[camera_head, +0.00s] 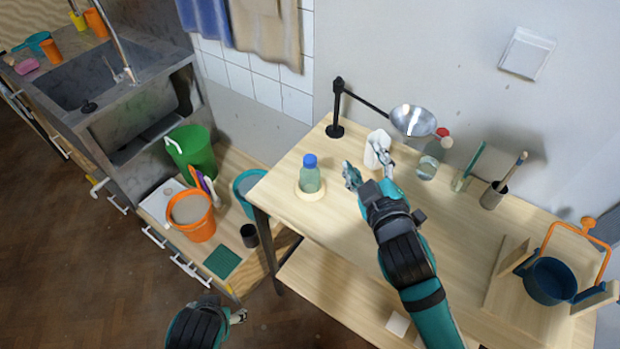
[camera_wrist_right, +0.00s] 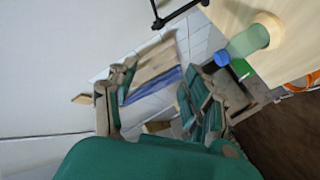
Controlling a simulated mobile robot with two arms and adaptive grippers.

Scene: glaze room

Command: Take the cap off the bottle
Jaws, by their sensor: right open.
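A green translucent bottle (camera_head: 310,180) with a blue cap (camera_head: 310,160) stands upright on a pale round base (camera_head: 311,192) on the wooden table (camera_head: 400,215). The cap is on the bottle. My right gripper (camera_head: 368,174) is open and empty, to the right of the bottle and apart from it. In the right wrist view the bottle (camera_wrist_right: 250,40) and cap (camera_wrist_right: 222,57) appear at upper right, beyond the open fingers (camera_wrist_right: 160,92). My left gripper (camera_head: 238,316) is low at the bottom of the head view, away from the table; its fingers are only partly visible.
A white bottle (camera_head: 377,148), a clear bottle (camera_head: 428,165) and a brush cup (camera_head: 493,194) stand along the back. A blue pot (camera_head: 549,281) is at right. Buckets, one green (camera_head: 190,153) and one orange (camera_head: 191,216), stand left of the table.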

